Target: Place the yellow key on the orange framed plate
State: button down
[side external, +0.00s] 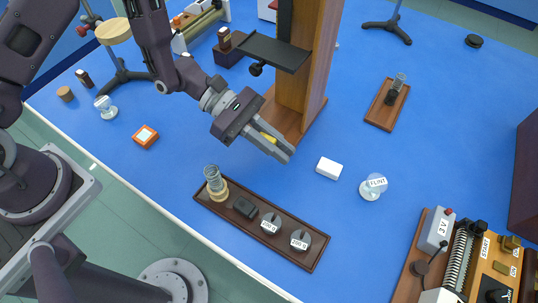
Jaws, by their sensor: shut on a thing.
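My gripper (281,153) is shut on the yellow key (269,138), which shows as a small yellow piece between the fingers. The fingers hide most of it. The gripper is in the air, pointing down to the right, in front of the wooden column. The orange framed plate (137,140) is a small orange square with a pale centre. It lies on the blue bench to the left of my gripper, well apart from it, and nothing is on it.
A dark wooden tray (318,257) with a coil, a black block and two labelled weights lies at the front. A wooden column (302,60) with a black shelf (270,50) stands behind my gripper.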

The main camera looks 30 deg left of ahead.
jog(key=shift+r, duration=0.45)
jog(key=shift+s+r, duration=0.1)
jog(key=shift+s, duration=0.1)
jog(key=s+a+r+m+g+y, duration=0.1)
jog(key=s+r+m+g+y, duration=0.1)
jog(key=s+m+g, duration=0.25)
jog(key=s+a+r+m+g+y, duration=0.1)
jog(key=s+a+r+m+g, duration=0.1)
jog(key=s+m+g, duration=0.3)
jog(key=s+a+m+g+y, duration=0.2)
jog(key=s+a+m+y, duration=0.25)
jog(key=a, duration=0.45)
jog(key=s+a+m+g+y, duration=0.2)
jog(key=s+a+m+y, duration=0.3)
jog(key=a, duration=0.5)
jog(key=a+f+m+t+y, duration=0.1)
jog(key=a+m+t+y, duration=0.2)
jog(key=a+m+y, duration=0.5)
jog(key=m+t+y, duration=0.7)
jog(key=m+t, duration=0.1)
jog(key=t, duration=0.2)
send_over(146, 137)
jog(key=a, duration=0.4)
jog(key=f, duration=0.1)
jog(key=shift+m+t+h, duration=0.25)
jog(key=shift+m, duration=0.25)
notch_tip(146, 137, down, 10)
jog(key=shift+w+d+f, duration=0.1)
jog(key=shift+w, duration=0.05)
jog(key=shift+f, duration=0.1)
